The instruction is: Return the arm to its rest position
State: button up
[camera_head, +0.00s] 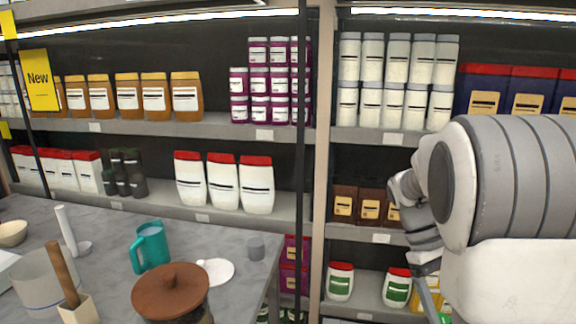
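My arm reaches in from the right edge, large and close, with a ribbed grey sleeve and a white shell. My gripper (432,290) hangs below the grey wrist joints, in front of the lower right shelf. Its fingers are only partly visible beside the white shell and run toward the bottom edge. I cannot see whether they are open or shut, or whether they hold anything. A small green patch shows at the bottom near the fingers; I cannot tell what it is.
A grey table (110,218) at lower left holds a teal mug (151,247), a brown-lidded pot (171,290), a white plate (217,271), a small grey cup (256,247) and a wooden-handled tool (64,275). Stocked shelves (215,128) stand behind. White tubs (340,282) sit near my gripper.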

jog(key=s+a+r+m+t+y, duration=0.1)
jog(key=s+a+r+t, duration=0.2)
jog(key=s+a+t, duration=0.2)
jog(key=s+a+r+m+t+y, duration=0.1)
jog(key=s+a+t, duration=0.4)
jog(key=a, duration=0.6)
notch_tip(320, 180, up, 2)
jog(key=shift+s+r+m+t+y, duration=0.3)
jog(key=shift+m+t+y, duration=0.1)
jog(key=shift+t+y, duration=0.35)
